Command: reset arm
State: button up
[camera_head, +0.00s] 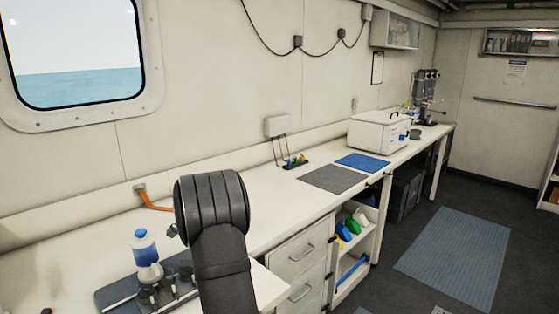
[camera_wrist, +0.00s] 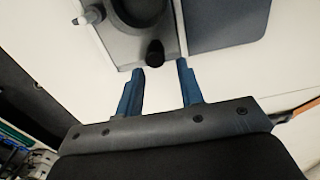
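In the wrist view my gripper (camera_wrist: 160,72) has its two blue fingers apart, with nothing between them. A round black knob (camera_wrist: 155,52) on a grey device (camera_wrist: 122,48) lies just beyond the fingertips; I cannot tell whether they touch it. The device's top is cut off by the picture edge. In the head view my dark arm stands in the foreground over the white bench (camera_head: 262,222), and its gripper cannot be made out there.
A bottle with blue liquid (camera_head: 144,248) stands by a dark tray (camera_head: 112,293) with black-knobbed equipment, left of my arm. Grey (camera_head: 335,179) and blue (camera_head: 362,162) mats and a white box (camera_head: 378,133) sit farther along. The bench between arm and grey mat is mostly clear.

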jog(key=shift+w+d, duration=0.75)
jog(key=s+a, duration=0.4)
jog(key=shift+s+a, duration=0.25)
jog(key=shift+a, duration=0.15)
notch_tip(320, 180, up, 7)
jog(key=shift+d+f, duration=0.15)
jog(key=shift+f, duration=0.05)
jog(key=shift+w, duration=0.1)
jog(key=shift+c, duration=0.8)
jog(key=d+r+m+y, duration=0.4)
jog(key=d+r+m, duration=0.3)
jog(key=r+m, duration=0.2)
jog(key=shift+y, duration=0.3)
jog(key=x, duration=1.7)
